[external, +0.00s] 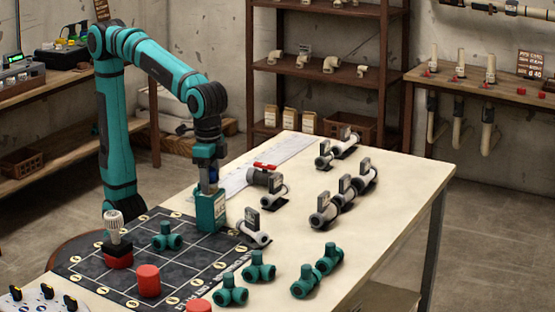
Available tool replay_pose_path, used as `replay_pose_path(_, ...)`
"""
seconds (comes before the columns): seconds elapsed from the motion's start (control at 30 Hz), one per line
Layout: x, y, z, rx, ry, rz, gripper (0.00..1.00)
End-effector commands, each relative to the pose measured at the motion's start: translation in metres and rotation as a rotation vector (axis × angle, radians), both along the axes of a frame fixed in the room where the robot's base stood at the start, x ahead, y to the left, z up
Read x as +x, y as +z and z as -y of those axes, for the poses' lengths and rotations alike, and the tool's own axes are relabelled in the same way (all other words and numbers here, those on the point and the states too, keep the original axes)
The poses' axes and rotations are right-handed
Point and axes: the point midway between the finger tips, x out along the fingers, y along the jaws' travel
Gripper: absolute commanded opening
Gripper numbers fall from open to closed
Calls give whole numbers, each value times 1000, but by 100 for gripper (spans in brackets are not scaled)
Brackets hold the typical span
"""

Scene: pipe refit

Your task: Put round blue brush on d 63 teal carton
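The teal carton (209,214) stands upright at the back right of the dark grid mat. My gripper (209,183) points straight down right above it. A small blue piece (213,172) shows between the fingers, and it appears to be the round blue brush, held upright. The fingers hide most of it. Its lower end is at or just above the carton top; I cannot tell whether they touch.
On the mat (193,266) are a brush with pale bristles (115,228) on a red cylinder, another red cylinder (149,280) and a teal pipe fitting (166,236). Several grey valves and teal fittings stand to the right. The table's right side (400,195) is clear.

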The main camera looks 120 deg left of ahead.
Motion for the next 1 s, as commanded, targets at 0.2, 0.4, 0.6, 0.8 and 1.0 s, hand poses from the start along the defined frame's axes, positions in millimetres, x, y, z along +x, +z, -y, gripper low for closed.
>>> replay_pose_path(0.2, 0, 0, 0, 0, 0, 0, 60)
replay_pose_path(0.4, 0, 6, 0, -1, 0, 1, 60)
replay_pose_path(0.6, 0, 35, 0, -1, 0, 3, 60)
replay_pose_path(0.8, 0, 75, 0, -1, 0, 2, 60)
replay_pose_path(1.0, 0, 106, 0, -1, 0, 1, 60)
